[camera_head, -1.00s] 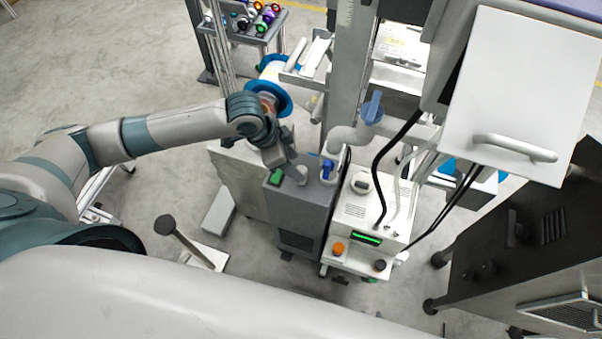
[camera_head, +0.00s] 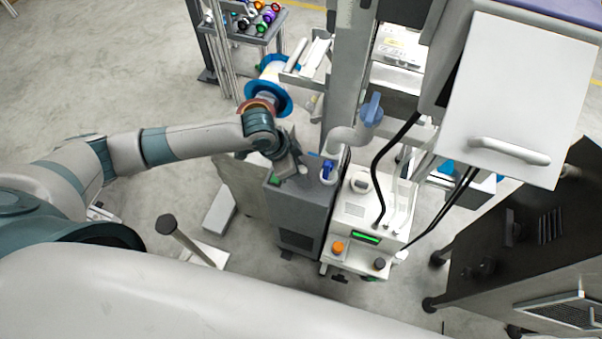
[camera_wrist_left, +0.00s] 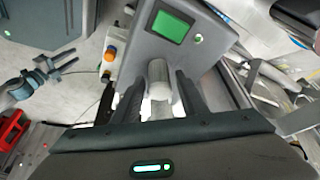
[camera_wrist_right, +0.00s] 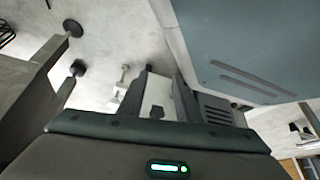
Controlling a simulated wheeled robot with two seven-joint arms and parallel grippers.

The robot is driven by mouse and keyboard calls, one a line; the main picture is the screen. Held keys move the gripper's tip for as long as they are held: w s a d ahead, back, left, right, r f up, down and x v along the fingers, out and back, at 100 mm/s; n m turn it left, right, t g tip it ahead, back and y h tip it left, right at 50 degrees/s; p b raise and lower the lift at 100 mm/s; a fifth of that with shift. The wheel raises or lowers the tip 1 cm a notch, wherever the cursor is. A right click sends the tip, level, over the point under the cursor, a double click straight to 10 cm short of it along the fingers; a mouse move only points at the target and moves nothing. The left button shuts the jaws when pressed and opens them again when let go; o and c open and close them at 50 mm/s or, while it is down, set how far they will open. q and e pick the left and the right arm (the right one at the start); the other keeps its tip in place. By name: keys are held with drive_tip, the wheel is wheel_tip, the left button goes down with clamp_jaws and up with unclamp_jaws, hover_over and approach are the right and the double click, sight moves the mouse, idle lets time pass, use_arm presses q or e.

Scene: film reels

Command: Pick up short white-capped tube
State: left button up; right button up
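My left gripper (camera_wrist_left: 159,92) is open, with a finger on either side of the tube and gaps between. In the head view the left gripper (camera_head: 294,165) is over the left part of the grey machine and hides most of the tube. My right gripper (camera_wrist_right: 160,92) is open and empty in the right wrist view; it is not visible in the head view.
The grey machine (camera_head: 300,215) has a green screen (camera_wrist_left: 169,27) beside the tube. A white control unit (camera_head: 362,215) is further right. Blue reels (camera_head: 283,100) are behind the wrist.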

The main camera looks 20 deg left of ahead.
sight(301, 169)
use_arm(q)
drive_tip(key=c, duration=0.8)
